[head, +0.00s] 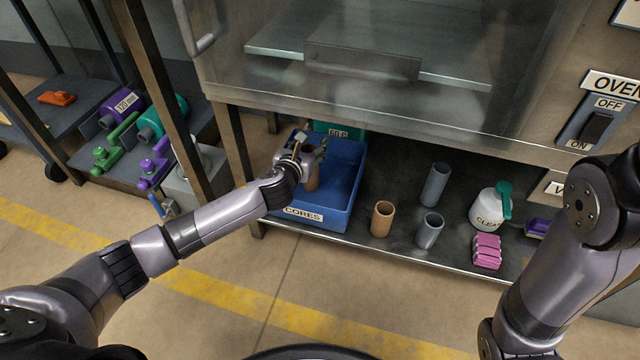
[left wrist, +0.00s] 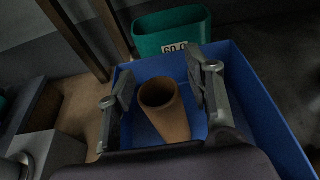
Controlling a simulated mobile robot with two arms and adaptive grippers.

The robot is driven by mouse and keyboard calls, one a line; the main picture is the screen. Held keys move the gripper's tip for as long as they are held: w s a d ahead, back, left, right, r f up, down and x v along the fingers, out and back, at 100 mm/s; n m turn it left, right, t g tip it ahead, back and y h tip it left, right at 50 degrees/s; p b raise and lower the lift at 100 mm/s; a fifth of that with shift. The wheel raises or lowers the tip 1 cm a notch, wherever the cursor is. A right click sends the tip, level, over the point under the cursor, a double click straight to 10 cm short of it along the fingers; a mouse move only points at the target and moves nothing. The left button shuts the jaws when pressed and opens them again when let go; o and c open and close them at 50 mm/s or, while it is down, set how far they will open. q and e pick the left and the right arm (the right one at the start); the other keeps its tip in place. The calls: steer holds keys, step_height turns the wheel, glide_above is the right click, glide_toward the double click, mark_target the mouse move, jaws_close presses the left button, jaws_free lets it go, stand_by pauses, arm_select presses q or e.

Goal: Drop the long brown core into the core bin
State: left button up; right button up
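A brown core (head: 313,180) is inside the blue core bin (head: 340,222), labelled CORES. In the left wrist view the core (left wrist: 170,118) shows its open mouth and sits between the spread fingers of my left gripper (left wrist: 162,88), with a gap visible beside the right finger. The bin (left wrist: 262,112) surrounds it there. My left gripper (head: 309,152) is over the bin and hides part of the core. Whether the core rests on the bin floor cannot be seen clearly. My right arm is at the right edge; its gripper is out of view.
A shorter brown core (head: 382,219) and two grey cores (head: 435,185) (head: 429,231) stand on the shelf right of the bin. A teal bin (left wrist: 170,32) is behind the blue one. The oven overhangs the shelf.

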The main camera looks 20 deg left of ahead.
arm_select(q)
steer(key=o, duration=0.3)
steer(key=v, duration=1.2)
stand_by(0.4)
